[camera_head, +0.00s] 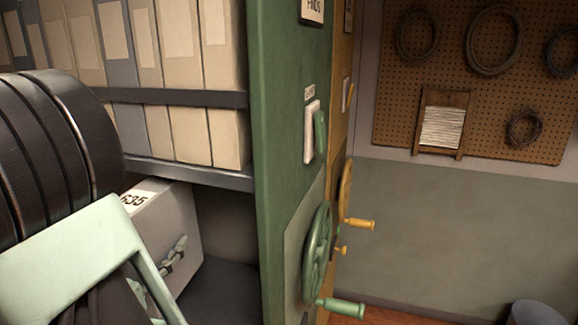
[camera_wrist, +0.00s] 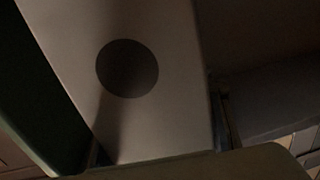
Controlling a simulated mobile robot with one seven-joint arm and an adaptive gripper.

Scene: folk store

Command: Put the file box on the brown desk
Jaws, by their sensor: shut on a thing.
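The file box (camera_head: 168,222), pale beige with the number 635 on its label, sits tilted in the lower bay of the shelf in the head view. In the wrist view the box (camera_wrist: 170,95) fills the middle, with a dark round spot on its face. My gripper (camera_wrist: 160,138) is shut on the box, with dark finger parts at its two sides. In the head view my arm covers the box's left and lower parts. Whether the box touches the shelf floor is unclear. The brown desk is not in view.
Shelf boards (camera_head: 190,172) and upright files (camera_head: 190,50) stand above the box. A green cabinet end panel (camera_head: 280,100) with a green handwheel (camera_head: 318,255) is close on the right. A yellow handwheel (camera_head: 346,190) sticks out behind it. Open floor lies farther right.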

